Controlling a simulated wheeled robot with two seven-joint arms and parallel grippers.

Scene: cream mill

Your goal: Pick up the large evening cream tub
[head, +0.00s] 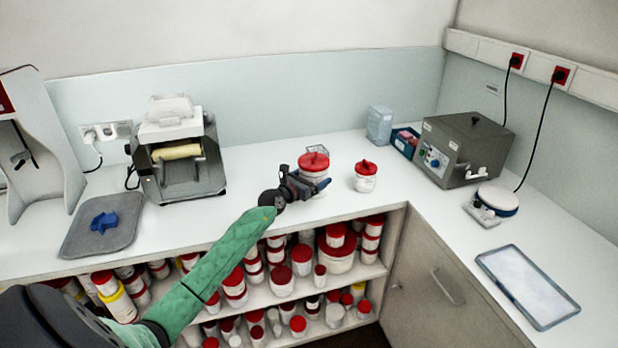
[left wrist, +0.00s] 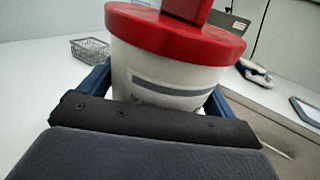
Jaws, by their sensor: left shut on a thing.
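A large white tub with a red lid (head: 314,162) stands on the white counter, near the middle. My left gripper (head: 318,184) is shut on this tub, with its dark fingers around the tub's body below the lid. In the left wrist view the tub (left wrist: 165,75) fills the middle, upright, between the blue fingers (left wrist: 155,105). The tub's underside is hidden, so I cannot tell whether it touches the counter. A smaller white tub with a red lid (head: 366,177) stands just to the right, apart from the gripper. My right gripper is not in view.
A wire basket (head: 318,152) is behind the held tub; it also shows in the left wrist view (left wrist: 90,48). A roller mill (head: 177,150) stands left, a grey heater box (head: 462,150) right. Shelves below hold several red-lidded tubs. The counter's front right holds a flat tray (head: 527,286).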

